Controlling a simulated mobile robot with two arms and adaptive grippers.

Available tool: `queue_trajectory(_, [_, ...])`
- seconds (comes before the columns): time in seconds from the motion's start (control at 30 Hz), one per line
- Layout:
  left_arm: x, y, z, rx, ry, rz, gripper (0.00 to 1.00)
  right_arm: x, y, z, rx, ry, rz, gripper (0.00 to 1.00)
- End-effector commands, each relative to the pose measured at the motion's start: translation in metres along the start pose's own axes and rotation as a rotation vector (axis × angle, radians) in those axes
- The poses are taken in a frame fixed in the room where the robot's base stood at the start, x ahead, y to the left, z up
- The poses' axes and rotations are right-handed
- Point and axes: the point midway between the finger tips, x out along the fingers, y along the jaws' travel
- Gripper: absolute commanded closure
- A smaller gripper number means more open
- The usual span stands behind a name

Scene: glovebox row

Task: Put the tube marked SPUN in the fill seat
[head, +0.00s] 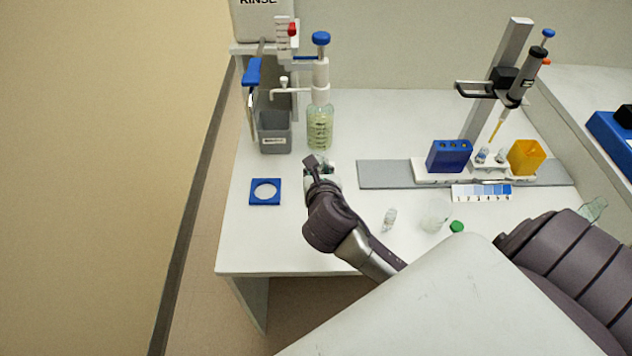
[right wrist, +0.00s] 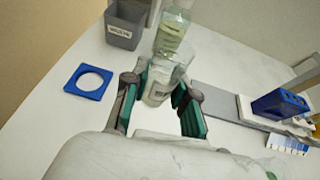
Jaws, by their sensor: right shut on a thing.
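My right gripper (head: 322,168) is over the table in front of the pump bottle. In the right wrist view my right gripper (right wrist: 160,100) is shut on a clear vessel (right wrist: 157,88), between its two green-padded fingers. Two small tubes (head: 482,155) (head: 501,156) stand in a white holder (head: 490,166) on the rail. Another small clear tube (head: 389,220) is on the table in front. No SPUN mark can be read, and I cannot tell which place is the fill seat. My left gripper is not in view.
A pump bottle (head: 320,125) and grey bin (head: 275,133) stand behind the gripper. A blue square ring (head: 265,192) lies left. A blue rack (head: 449,156), yellow box (head: 526,157) and pipette stand (head: 497,75) are right. A clear beaker (head: 434,218) and green cap (head: 457,226) are in front.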

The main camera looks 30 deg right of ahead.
Motion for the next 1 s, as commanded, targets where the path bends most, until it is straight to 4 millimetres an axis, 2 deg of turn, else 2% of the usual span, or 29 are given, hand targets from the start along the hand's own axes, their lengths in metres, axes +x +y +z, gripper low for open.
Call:
queue_trajectory(0.03, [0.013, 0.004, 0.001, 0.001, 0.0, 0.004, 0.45, 0.024, -0.018, -0.01, -0.005, -0.005, -0.018, 1.0])
queue_trajectory(0.2, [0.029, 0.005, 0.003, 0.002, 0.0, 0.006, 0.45, 0.082, -0.071, -0.016, 0.019, -0.006, -0.065, 1.0])
queue_trajectory(0.4, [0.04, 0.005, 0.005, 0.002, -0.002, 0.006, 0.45, 0.118, -0.116, -0.009, 0.043, -0.005, -0.112, 1.0])
queue_trajectory(0.53, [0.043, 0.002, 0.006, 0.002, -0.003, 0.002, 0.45, 0.129, -0.13, -0.005, 0.053, -0.003, -0.127, 1.0])
queue_trajectory(0.67, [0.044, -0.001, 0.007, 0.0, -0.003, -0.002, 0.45, 0.136, -0.124, -0.009, 0.061, -0.001, -0.131, 1.0])
queue_trajectory(1.0, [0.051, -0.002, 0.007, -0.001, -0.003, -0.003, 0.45, 0.167, -0.053, -0.043, 0.059, 0.001, -0.13, 1.0])
